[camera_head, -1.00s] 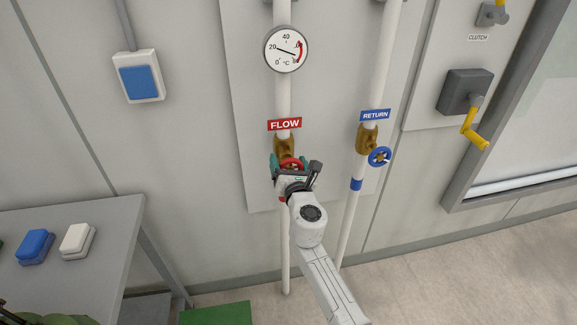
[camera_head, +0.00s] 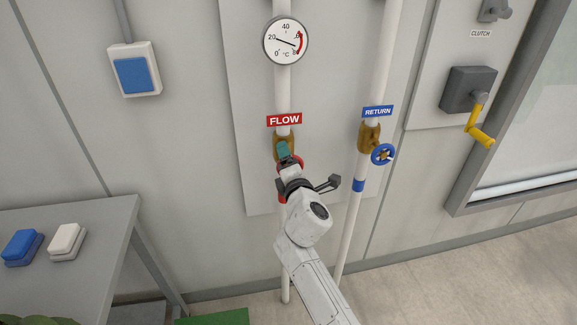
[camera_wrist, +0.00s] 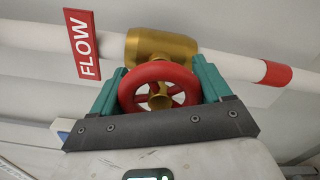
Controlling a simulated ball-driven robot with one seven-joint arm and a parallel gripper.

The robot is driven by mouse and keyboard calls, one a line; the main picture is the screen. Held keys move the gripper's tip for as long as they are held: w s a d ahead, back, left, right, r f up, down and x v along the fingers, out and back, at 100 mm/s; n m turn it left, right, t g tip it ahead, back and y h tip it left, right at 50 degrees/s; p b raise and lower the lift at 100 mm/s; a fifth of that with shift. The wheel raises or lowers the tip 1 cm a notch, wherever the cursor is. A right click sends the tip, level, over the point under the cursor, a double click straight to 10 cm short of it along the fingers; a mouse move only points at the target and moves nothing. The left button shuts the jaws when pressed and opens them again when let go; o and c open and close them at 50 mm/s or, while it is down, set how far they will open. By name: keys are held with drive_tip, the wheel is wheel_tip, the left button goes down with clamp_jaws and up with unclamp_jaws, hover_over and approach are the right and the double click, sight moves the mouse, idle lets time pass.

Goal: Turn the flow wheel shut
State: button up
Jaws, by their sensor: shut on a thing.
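The red flow wheel (camera_wrist: 159,87) sits on a brass valve body (camera_wrist: 165,47) on the white pipe, beside the red FLOW label (camera_wrist: 82,43). In the wrist view my gripper's teal fingers stand on both sides of the wheel's rim, shut on it. In the head view the FLOW label (camera_head: 284,120) is above the brass valve (camera_head: 283,146). My gripper (camera_head: 287,157) is at the wheel (camera_head: 297,164) there and hides most of it.
The blue return wheel (camera_head: 382,154) is close on the right, under the RETURN label (camera_head: 377,111). A dial gauge (camera_head: 286,41) is above the flow valve. A yellow crank (camera_head: 478,125) is farther right. A grey table (camera_head: 92,233) with blue and white blocks stands at the left.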

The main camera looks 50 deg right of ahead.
drive_tip(key=m+b, duration=0.1)
drive_tip(key=m, duration=0.1)
drive_tip(key=m+b, duration=0.1)
drive_tip(key=m, duration=0.1)
drive_tip(key=shift+f+m+b, duration=0.2)
drive_tip(key=shift+m+b, duration=0.1)
drive_tip(key=shift+b, duration=0.05)
drive_tip(key=m+b, duration=0.2)
drive_tip(key=m, duration=0.1)
drive_tip(key=shift+d+m, duration=0.1)
drive_tip(key=shift+m, duration=0.3)
drive_tip(key=m+b, duration=0.5)
drive_tip(key=m, duration=0.2)
drive_tip(key=shift+f+b, duration=0.2)
drive_tip(key=shift+b, duration=0.1)
drive_tip(key=m+b, duration=0.2)
drive_tip(key=m, duration=0.1)
drive_tip(key=shift+m+b, duration=0.3)
drive_tip(key=shift+m, duration=0.1)
drive_tip(key=m+b, duration=0.3)
drive_tip(key=m, duration=0.1)
drive_tip(key=shift+f, duration=0.1)
drive_tip(key=m+b, duration=0.2)
drive_tip(key=m, duration=0.2)
drive_tip(key=shift+m+b, duration=0.3)
drive_tip(key=shift+m, duration=0.1)
drive_tip(key=shift+m+b, duration=0.7)
drive_tip(key=shift+m, duration=0.7)
